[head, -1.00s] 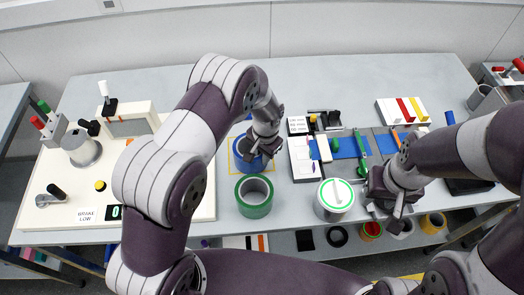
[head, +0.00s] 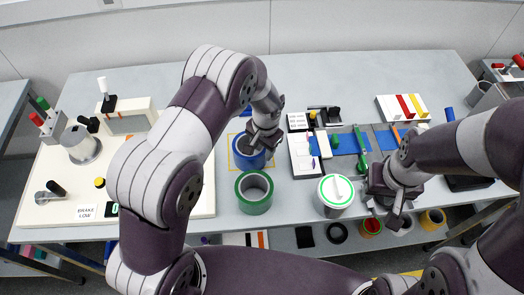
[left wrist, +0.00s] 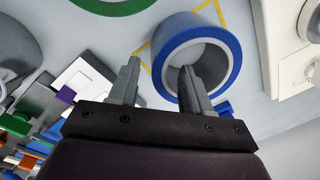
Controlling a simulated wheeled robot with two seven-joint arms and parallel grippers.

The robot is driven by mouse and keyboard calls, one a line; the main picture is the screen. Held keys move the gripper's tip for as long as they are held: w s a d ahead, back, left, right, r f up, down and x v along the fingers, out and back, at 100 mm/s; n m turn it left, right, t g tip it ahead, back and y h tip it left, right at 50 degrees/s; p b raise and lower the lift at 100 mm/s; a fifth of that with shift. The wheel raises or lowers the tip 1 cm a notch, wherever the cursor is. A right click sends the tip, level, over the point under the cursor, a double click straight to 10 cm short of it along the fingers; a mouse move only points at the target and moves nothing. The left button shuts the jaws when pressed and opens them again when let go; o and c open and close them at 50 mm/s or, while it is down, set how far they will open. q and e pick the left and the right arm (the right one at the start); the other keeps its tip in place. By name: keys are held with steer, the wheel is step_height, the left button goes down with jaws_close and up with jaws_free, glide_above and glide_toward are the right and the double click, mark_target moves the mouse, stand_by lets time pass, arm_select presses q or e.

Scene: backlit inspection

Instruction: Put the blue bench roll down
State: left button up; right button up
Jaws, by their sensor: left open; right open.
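The blue bench roll (head: 244,160) stands upright on the table inside a yellow square outline (head: 231,152). The left wrist view shows its blue outside and pale inner wall (left wrist: 234,52). My left gripper (head: 255,148) is open at the roll's upper right edge in the head view. In the left wrist view its fingers (left wrist: 160,82) are spread, one over the roll's hole and the other outside the wall. I cannot tell whether either finger touches the roll. My right gripper (head: 396,214) is open at the table's front right, apart from the roll.
A green roll (head: 254,204) stands just in front of the blue one. A white canister with a green ring (head: 335,206) is to its right. A white tray (head: 304,168) lies right of the outline. A white panel with fixtures (head: 75,185) fills the left.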

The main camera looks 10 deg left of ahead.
arm_select(q)
step_height(320, 180, up, 10)
steer(key=s+b, duration=0.1)
steer(key=b, duration=0.1)
steer(key=s+a+r+n, duration=0.1)
steer(key=s+a, duration=0.3)
steer(key=s, duration=0.4)
steer(key=s+a+r+n+t, duration=0.1)
steer(key=s+a+n, duration=0.3)
steer(key=s, duration=0.4)
steer(key=shift+s+a+r+n+h, duration=0.3)
steer(key=shift+r+h, duration=0.1)
steer(key=shift+r, duration=0.3)
steer(key=shift+s, duration=0.15)
